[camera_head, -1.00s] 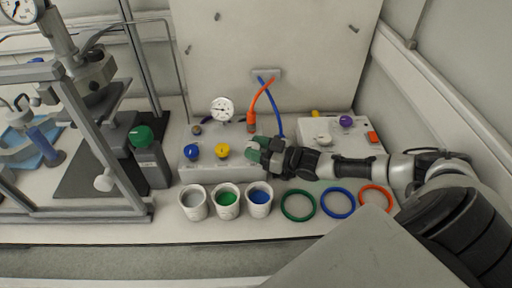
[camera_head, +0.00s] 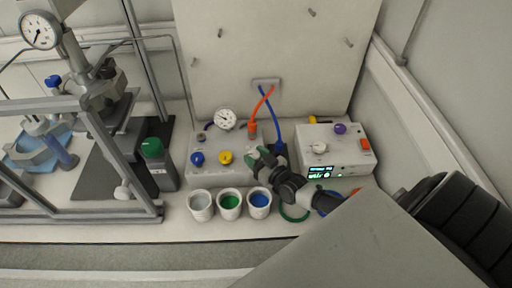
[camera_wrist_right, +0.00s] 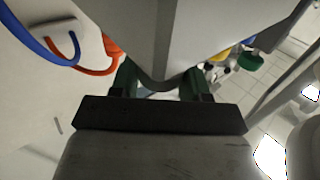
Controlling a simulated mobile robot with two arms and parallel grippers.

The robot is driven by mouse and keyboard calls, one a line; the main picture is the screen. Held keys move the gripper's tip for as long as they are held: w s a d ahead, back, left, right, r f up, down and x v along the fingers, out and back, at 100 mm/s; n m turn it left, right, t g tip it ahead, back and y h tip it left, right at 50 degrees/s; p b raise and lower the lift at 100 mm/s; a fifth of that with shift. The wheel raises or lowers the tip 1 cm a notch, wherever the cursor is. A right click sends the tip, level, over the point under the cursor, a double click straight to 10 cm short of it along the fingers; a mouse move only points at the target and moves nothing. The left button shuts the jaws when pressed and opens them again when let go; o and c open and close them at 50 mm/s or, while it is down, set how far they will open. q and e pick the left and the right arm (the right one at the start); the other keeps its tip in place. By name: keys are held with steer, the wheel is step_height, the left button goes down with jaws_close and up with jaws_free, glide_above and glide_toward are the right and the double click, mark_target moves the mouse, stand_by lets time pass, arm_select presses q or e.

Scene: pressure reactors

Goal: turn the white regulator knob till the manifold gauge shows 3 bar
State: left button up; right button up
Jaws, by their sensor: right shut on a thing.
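The manifold box (camera_head: 210,172) stands mid-bench, with a blue knob (camera_head: 197,159) and a yellow knob (camera_head: 226,157) on its front. The round white manifold gauge (camera_head: 225,119) sits on top; its needle is too small to read. My right gripper (camera_head: 254,156) is at the right end of the manifold front, right of the yellow knob. Its green-tipped fingers are shut on the white regulator knob, which the gripper hides in the head view. In the right wrist view the fingers (camera_wrist_right: 157,88) close around a pale part below the grey box. My left gripper is not in view.
Three cups, grey (camera_head: 201,206), green (camera_head: 230,205) and blue (camera_head: 259,203), stand just in front of the manifold. A white box (camera_head: 345,160) with a lit display is at right. Orange (camera_head: 262,101) and blue hoses rise behind the gripper. A reactor stand fills the left.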

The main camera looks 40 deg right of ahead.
mark_target(258, 157)
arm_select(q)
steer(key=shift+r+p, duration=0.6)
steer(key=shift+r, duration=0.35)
arm_select(e)
steer(key=shift+m+h, duration=0.6)
steer(key=shift+h, duration=0.4)
steer(key=o, duration=0.9)
steer(key=shift+r, duration=0.15)
steer(key=shift+r, duration=0.25)
steer(key=r, duration=0.3)
steer(key=shift+s+d+r, duration=0.15)
steer(key=shift+s+r, duration=0.15)
steer(key=shift+s, duration=0.05)
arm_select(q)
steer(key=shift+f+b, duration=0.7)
arm_select(e)
steer(key=s+d+r, duration=0.1)
steer(key=s+r, duration=0.1)
steer(key=s, duration=0.1)
steer(key=s+d+r, duration=0.2)
steer(key=s, duration=0.1)
steer(key=s+d+r, duration=0.2)
steer(key=s, duration=0.1)
steer(key=shift+s+r, duration=0.3)
steer(key=shift+s, duration=0.05)
